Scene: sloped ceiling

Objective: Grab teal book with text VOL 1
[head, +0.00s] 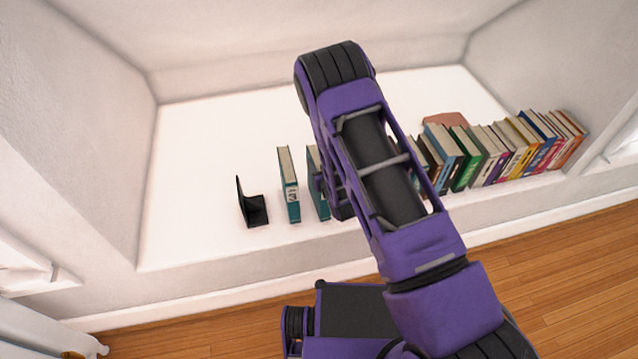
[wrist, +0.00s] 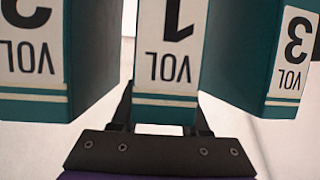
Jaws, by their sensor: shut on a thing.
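In the wrist view the teal book VOL 1 (wrist: 168,60) stands in the middle, its white label upside down in the picture. My gripper (wrist: 162,112) is shut on it, one dark finger on each side of the lower spine. The teal VOL 2 book (wrist: 32,55) is close on the left and the teal VOL 3 book (wrist: 278,60) on the right, with narrow gaps between. In the head view a teal book (head: 289,185) stands upright on the white ledge, and another (head: 318,190) beside it is partly covered by my arm. My fingers are hidden there.
A black bookend (head: 252,205) stands left of the teal books on the ledge (head: 200,180). A row of several colourful books (head: 500,150) fills the right side. A brownish-pink object (head: 445,119) is behind them. The ledge's left and back areas are clear.

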